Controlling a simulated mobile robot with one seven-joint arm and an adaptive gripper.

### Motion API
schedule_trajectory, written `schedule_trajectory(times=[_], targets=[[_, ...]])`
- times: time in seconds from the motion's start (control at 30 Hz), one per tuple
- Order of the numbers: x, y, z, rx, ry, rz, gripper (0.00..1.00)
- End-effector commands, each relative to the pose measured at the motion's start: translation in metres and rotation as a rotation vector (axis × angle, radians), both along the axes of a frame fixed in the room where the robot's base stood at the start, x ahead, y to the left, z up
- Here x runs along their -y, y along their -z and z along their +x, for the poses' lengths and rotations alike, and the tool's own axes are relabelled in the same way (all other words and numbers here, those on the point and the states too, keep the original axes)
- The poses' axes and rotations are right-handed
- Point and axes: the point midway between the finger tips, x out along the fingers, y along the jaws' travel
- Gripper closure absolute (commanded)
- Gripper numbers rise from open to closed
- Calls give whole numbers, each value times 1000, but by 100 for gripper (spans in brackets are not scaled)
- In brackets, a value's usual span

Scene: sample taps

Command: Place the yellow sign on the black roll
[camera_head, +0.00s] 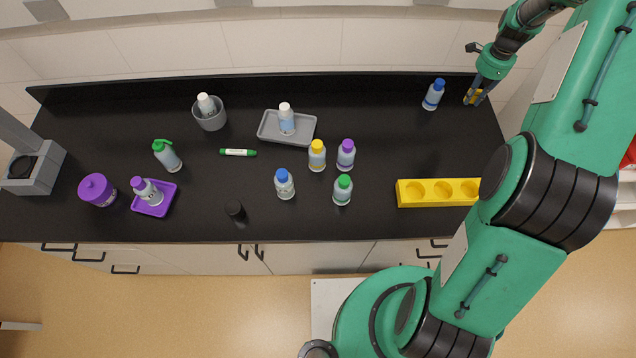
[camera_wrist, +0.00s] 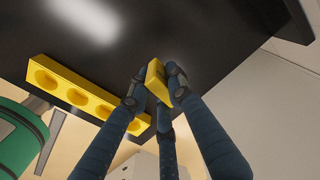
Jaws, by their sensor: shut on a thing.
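The black roll (camera_head: 235,210) is a small dark cylinder standing near the counter's front edge, left of centre. My gripper is far to its right and apart from it. The roll is not in the wrist view.
A yellow rack (camera_head: 430,193) with round holes lies at the front right. Several bottles stand mid-counter, including a blue-capped one (camera_head: 284,184) right of the roll. A purple tray (camera_head: 153,198) is left of the roll. A blue-capped bottle (camera_head: 433,94) stands near my gripper.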

Motion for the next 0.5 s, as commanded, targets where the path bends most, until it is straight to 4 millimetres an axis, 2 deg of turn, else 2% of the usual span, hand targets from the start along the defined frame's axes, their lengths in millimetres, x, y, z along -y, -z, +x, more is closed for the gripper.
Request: schedule_trajectory(times=[0.17, 0.5], targets=[[-51, -3, 8, 2, -82, 0, 99], [-172, -5, 10, 1, -282, 0, 99]])
